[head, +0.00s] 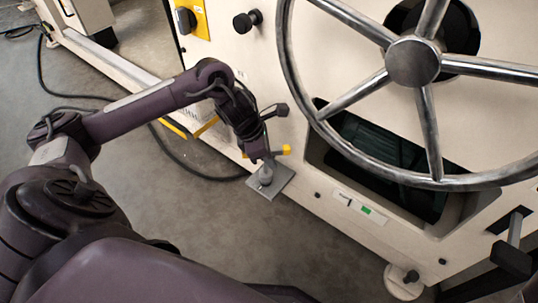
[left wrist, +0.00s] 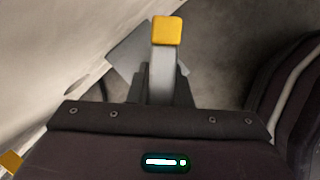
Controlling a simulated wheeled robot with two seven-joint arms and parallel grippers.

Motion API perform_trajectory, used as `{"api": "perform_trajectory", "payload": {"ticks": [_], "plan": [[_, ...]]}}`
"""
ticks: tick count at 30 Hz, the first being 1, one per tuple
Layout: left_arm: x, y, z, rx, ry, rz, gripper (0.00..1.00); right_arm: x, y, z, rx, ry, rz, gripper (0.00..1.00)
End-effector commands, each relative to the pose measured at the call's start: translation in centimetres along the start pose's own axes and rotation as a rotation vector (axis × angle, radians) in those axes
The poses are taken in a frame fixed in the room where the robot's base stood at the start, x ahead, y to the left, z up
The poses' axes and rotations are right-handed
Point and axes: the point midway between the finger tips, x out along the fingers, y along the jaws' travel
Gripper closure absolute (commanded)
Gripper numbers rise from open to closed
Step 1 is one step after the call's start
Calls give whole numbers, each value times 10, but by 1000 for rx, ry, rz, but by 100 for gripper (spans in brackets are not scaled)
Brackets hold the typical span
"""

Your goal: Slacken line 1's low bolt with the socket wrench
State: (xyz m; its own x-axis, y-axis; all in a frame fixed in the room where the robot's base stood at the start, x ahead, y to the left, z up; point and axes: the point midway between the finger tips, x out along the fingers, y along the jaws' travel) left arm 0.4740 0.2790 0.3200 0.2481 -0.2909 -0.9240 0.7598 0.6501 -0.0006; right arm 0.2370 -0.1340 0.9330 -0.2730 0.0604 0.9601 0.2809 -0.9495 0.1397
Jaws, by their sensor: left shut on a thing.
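My left gripper (head: 264,158) reaches down beside the cream machine's lower edge. It is shut on a grey bar with a yellow end (left wrist: 167,30), which appears to be the socket wrench. In the head view the wrench's yellow end (head: 286,150) shows just right of the fingers. Below the gripper is a grey foot plate (head: 272,187) at floor level, with a short upright metal piece (head: 265,175) on it. The plate also shows behind the bar in the left wrist view (left wrist: 128,54). I cannot tell whether the socket sits on the low bolt.
A large metal handwheel (head: 412,62) stands out from the cream machine (head: 262,75) at the right. A dark opening (head: 385,150) lies behind it. A black cable (head: 190,168) runs along the floor by the machine. Bare grey floor (head: 200,215) lies in front.

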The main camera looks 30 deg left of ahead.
Motion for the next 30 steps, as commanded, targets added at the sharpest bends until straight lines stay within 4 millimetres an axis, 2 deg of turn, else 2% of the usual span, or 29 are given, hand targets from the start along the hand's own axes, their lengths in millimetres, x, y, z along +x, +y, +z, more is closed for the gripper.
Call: {"api": "perform_trajectory", "payload": {"ticks": [30], "plan": [[7,1,-2,0,-1,1,100,-6,-1,-2,-1,0,0,16]]}}
